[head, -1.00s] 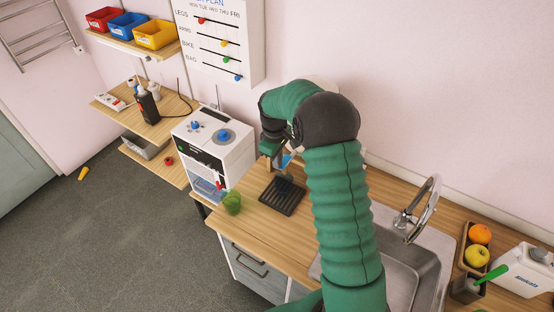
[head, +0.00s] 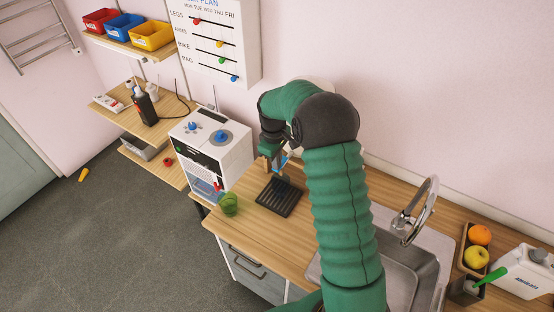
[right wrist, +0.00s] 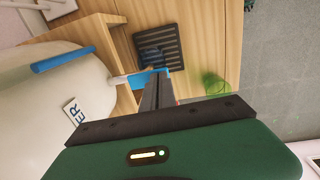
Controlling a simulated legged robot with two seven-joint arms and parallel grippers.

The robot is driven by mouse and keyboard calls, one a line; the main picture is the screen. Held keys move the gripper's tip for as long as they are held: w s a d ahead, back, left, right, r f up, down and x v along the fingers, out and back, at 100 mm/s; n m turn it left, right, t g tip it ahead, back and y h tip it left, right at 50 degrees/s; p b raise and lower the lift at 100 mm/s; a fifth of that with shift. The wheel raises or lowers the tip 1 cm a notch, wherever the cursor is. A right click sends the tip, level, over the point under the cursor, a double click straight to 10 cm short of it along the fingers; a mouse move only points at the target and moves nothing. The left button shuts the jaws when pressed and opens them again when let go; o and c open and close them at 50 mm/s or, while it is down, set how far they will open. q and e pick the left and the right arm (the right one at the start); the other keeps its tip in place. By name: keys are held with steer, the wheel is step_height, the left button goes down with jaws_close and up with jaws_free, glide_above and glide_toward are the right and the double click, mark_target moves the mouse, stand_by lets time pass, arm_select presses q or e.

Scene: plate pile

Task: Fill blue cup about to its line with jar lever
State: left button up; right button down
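The large pale jar (right wrist: 55,95) with a label ending in "ER" fills the left of the right wrist view. A blue tap part (right wrist: 148,76), seemingly its lever, sticks out by the fingertips. My right gripper (right wrist: 157,78) has its dark fingers together, at or against this blue part; I cannot tell if they touch. In the head view my right gripper (head: 271,155) is beyond the black ribbed tray (head: 280,197), and my arm hides most of the jar. A faint bluish shape (right wrist: 150,53) on the tray may be the blue cup; its fill level is unreadable. My left gripper is not in view.
A green see-through cup (head: 229,204) stands left of the tray, near the counter edge. A white machine (head: 210,150) with a blue knob is behind it. A sink (head: 412,265), a fruit tray and a white canister (head: 525,275) are to the right.

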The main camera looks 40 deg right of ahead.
steer(key=shift+d, duration=0.2)
steer(key=shift+a+r+p, duration=0.2)
steer(key=shift+r+p, duration=0.3)
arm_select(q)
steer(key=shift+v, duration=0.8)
arm_select(e)
steer(key=shift+r, duration=0.3)
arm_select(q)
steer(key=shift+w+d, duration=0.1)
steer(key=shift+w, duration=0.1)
arm_select(e)
steer(key=shift+d, duration=0.1)
